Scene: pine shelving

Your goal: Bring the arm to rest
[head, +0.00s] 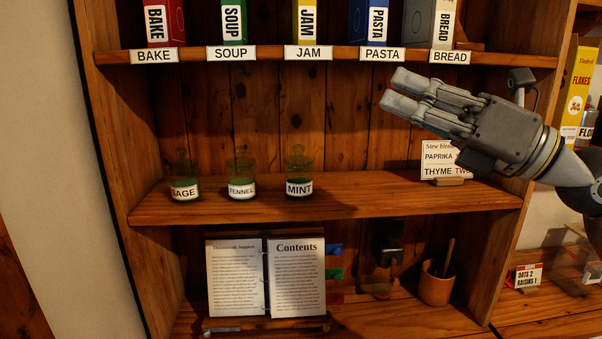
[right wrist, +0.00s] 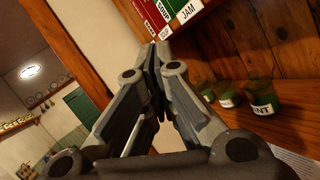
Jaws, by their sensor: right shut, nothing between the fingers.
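My right gripper (head: 400,92) reaches in from the right in the head view, in front of the pine shelving (head: 270,208). Its fingers point left and are shut with nothing between them. It hangs above the middle shelf and below the top shelf, apart from the jars. In the right wrist view the shut fingers (right wrist: 160,62) run up the middle of the picture. My left gripper does not show.
Glass jars for sage (head: 185,188), fennel (head: 241,188) and mint (head: 299,186) stand on the middle shelf. A small card (head: 438,158) is partly hidden behind my right gripper. An open book (head: 298,280) and a wooden cup (head: 435,288) are below.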

